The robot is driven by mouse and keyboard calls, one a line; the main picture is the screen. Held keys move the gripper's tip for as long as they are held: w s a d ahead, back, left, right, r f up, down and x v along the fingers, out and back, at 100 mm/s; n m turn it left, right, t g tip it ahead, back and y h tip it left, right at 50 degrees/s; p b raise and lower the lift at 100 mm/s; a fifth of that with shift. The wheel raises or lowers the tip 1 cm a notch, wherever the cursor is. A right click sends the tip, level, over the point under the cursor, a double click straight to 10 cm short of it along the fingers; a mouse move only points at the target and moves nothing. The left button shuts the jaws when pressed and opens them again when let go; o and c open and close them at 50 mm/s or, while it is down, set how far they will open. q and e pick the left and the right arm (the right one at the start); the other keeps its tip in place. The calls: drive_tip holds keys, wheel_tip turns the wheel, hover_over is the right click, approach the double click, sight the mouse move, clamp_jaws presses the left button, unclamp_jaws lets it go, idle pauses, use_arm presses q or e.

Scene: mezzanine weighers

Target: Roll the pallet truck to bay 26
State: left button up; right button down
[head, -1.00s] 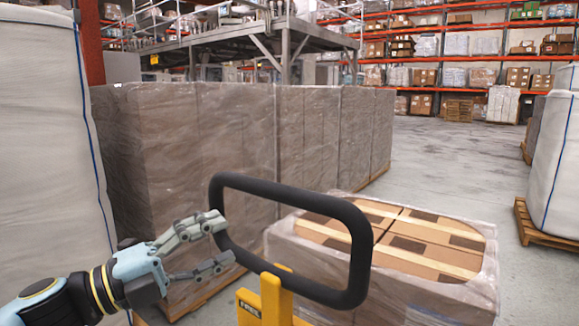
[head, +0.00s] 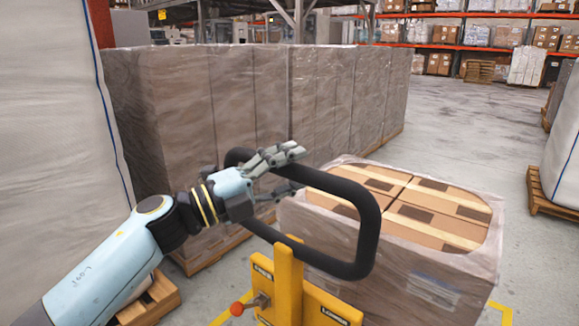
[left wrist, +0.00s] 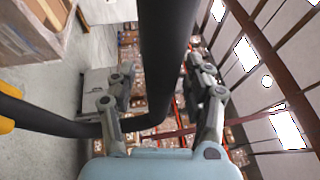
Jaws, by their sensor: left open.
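The pallet truck shows in the head view by its black loop handle (head: 375,235) and its yellow mast (head: 290,285) with a red knob. A wrapped load of brown cartons (head: 400,262) stands just beyond the handle. My left gripper (head: 290,170) is open at the handle's upper left corner, its fingers overlapping the loop. In the left wrist view the black handle bar (left wrist: 165,50) runs between the two spread fingers of this gripper (left wrist: 165,80). I cannot tell whether they touch it. My right gripper is in neither view. No bay number is readable.
A row of tall wrapped pallets (head: 230,100) stands behind the handle on the left. A large white bag (head: 50,130) is close at far left, another (head: 565,150) on a pallet at right. Open grey floor (head: 460,130) lies between, with racking (head: 480,45) at the back.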

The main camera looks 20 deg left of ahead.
use_arm(q)
clamp_jaws()
idle(0.3)
drive_tip(key=shift+a+f, duration=0.1)
drive_tip(key=shift+f, duration=0.05)
